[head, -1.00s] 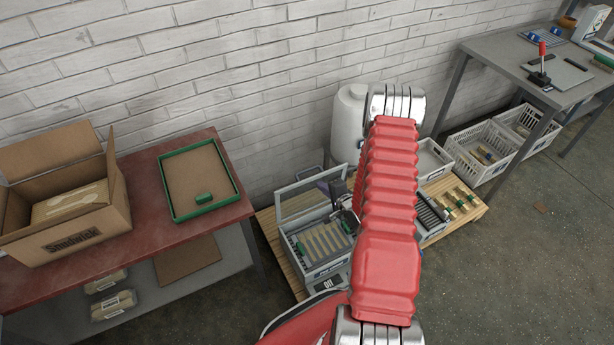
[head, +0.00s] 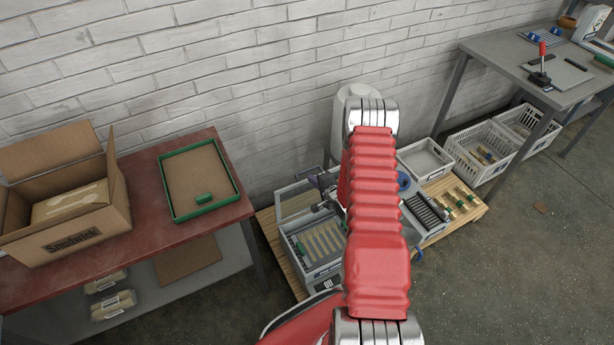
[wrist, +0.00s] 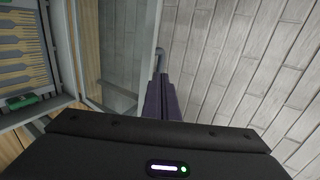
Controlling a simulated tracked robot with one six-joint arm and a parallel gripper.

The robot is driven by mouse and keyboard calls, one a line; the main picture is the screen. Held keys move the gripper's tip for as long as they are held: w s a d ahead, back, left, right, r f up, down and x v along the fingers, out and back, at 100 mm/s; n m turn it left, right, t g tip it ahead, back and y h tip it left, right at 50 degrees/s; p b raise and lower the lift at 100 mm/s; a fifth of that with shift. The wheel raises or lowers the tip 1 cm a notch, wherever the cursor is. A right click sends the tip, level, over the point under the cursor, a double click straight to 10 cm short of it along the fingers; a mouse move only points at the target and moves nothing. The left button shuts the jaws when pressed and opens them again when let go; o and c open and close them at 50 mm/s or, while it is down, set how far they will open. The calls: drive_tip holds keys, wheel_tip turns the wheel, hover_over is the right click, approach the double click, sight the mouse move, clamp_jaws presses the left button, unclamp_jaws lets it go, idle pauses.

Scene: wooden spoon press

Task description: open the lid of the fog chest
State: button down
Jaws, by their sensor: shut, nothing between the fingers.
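The fog chest (head: 318,268) is a grey box on a wooden pallet, with a rack of wooden pieces inside. Its framed clear lid (head: 294,203) stands raised at the back, on the wall side, so the inside shows. In the wrist view the lid (wrist: 124,45) is left of the fingers, and the chest's tray of wooden pieces (wrist: 25,50) is at the far left. My gripper (head: 316,181) has dark purple fingers, close to the lid's upper right part. In the wrist view the gripper (wrist: 160,82) is shut and empty beside the lid's frame; contact cannot be told.
A red table (head: 150,245) with a carton (head: 85,235) and green-rimmed tray (head: 168,186) is at left. The brick wall is close behind the chest.

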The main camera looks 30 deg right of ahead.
sight(303, 173)
drive_tip(key=shift+x, duration=2.95)
